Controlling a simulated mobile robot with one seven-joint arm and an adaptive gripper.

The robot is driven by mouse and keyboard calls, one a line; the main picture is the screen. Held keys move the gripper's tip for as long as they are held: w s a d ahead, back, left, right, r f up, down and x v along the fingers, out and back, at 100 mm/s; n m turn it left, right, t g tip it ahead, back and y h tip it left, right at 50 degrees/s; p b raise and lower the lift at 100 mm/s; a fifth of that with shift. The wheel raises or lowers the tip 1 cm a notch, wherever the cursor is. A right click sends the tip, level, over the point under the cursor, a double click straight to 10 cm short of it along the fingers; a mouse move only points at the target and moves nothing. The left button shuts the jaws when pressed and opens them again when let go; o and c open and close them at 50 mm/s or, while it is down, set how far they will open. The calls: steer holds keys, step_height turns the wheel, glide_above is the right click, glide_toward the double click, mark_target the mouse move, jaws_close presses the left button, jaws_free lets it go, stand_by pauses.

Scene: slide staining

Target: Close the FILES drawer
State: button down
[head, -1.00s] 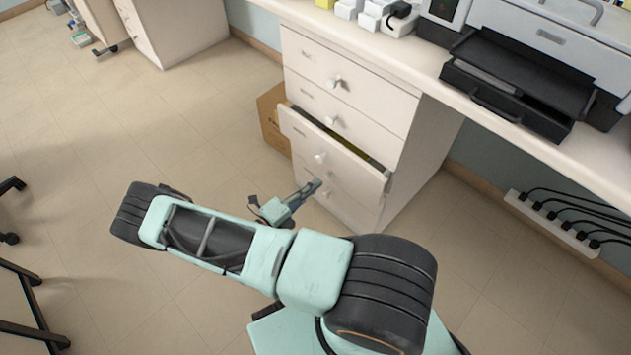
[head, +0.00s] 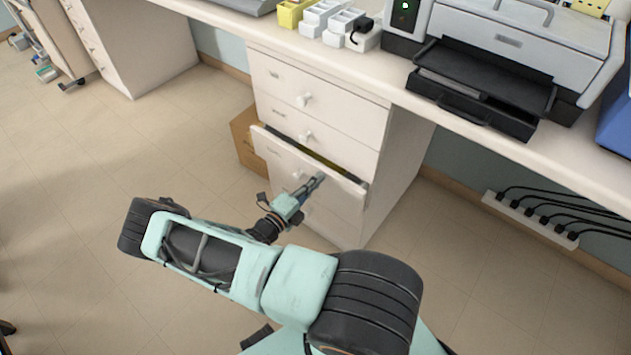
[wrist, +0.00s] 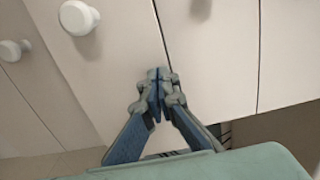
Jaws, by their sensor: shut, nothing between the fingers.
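One drawer (head: 335,186) of the white cabinet stands partly pulled out, third from the top, with a dark gap and some yellow content along its top edge. Its label is too small to read, so I cannot confirm it says FILES. My gripper (head: 317,180) is shut and empty, in front of this drawer's face, right of its white knob (head: 297,174). In the wrist view my closed fingertips (wrist: 158,78) are close to a white drawer front; I cannot tell whether they touch it. Two round knobs show at upper left there, one at the frame's top (wrist: 78,17).
The upper drawers (head: 318,103) look shut. A cardboard box (head: 245,140) stands left of the cabinet. A printer (head: 500,60) and small white containers sit on the counter above. A power strip (head: 530,220) with cables is at right.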

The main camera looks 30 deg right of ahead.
mark_target(326, 171)
steer(key=shift+d, duration=0.1)
steer(key=b+x, duration=0.1)
steer(key=x, duration=0.3)
steer(key=shift+w+d+f, duration=0.1)
steer(key=shift+d, duration=0.25)
steer(key=shift+w+d, duration=0.1)
steer(key=shift+d, duration=0.05)
steer(key=shift+a, duration=0.4)
steer(key=v, duration=1.3)
steer(key=shift+s+a+p, duration=0.2)
steer(key=shift+s+p, duration=0.05)
steer(key=shift+p, duration=0.15)
